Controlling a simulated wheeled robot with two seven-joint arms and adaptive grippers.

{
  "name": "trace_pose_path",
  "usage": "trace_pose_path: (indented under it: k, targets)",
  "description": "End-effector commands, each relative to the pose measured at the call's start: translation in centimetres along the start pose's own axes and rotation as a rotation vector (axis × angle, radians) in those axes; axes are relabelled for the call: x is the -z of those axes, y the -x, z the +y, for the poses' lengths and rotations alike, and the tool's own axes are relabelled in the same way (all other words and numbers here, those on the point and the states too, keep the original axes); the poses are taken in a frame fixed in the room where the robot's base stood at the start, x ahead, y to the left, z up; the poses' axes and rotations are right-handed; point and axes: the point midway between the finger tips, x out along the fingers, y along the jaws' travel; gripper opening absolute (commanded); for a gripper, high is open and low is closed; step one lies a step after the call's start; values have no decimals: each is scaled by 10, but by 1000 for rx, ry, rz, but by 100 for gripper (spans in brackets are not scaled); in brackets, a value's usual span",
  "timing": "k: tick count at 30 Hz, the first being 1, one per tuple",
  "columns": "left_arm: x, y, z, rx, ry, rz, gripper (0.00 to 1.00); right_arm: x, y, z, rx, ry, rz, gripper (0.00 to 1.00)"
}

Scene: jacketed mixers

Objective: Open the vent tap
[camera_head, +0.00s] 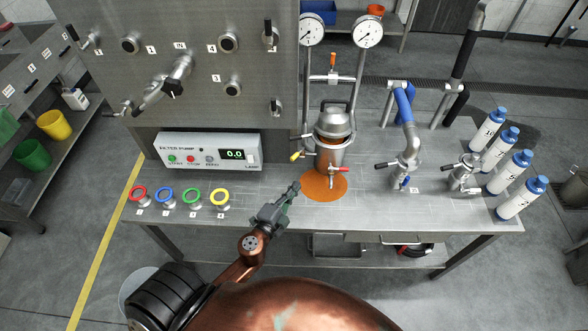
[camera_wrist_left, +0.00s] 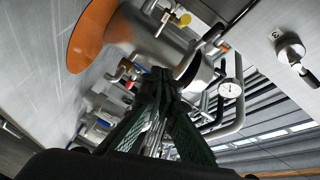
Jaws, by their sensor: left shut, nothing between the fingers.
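A steel mixer vessel (camera_head: 332,123) stands on an orange disc (camera_head: 313,190) on the steel bench. It has a yellow-handled tap (camera_head: 295,156) at its left side, a red-handled tap (camera_head: 331,182) low at the front, and an orange-handled valve (camera_head: 332,61) on the pipe above. I cannot tell which is the vent tap. My left gripper (camera_head: 296,187) is shut and empty, in front of and left of the vessel, below the yellow handle. In the left wrist view its fingers (camera_wrist_left: 161,74) point toward the vessel; the yellow handle (camera_wrist_left: 184,19) shows beyond them. My right gripper is not in view.
A filter pump box (camera_head: 208,151) and several coloured ring ports (camera_head: 165,196) are left on the bench. Two gauges (camera_head: 367,32) stand above the vessel. The front bench middle is clear.

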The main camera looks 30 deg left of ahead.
Motion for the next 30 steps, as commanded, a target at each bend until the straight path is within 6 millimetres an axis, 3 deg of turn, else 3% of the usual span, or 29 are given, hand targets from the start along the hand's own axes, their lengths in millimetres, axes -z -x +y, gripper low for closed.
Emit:
trace_pose_path:
  k: [3,8,22,24,30]
  targets:
    - [-1,3,-7,41,-103,-38,0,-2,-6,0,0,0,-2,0]
    - [0,-7,-13,51,-131,-45,0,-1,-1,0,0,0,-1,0]
    - [-5,-97,-18,50,-128,-46,0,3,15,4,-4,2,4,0]
    - [-20,-98,-15,46,-131,-49,0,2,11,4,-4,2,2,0]
    - [-39,-102,-18,46,-127,-46,0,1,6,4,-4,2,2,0]
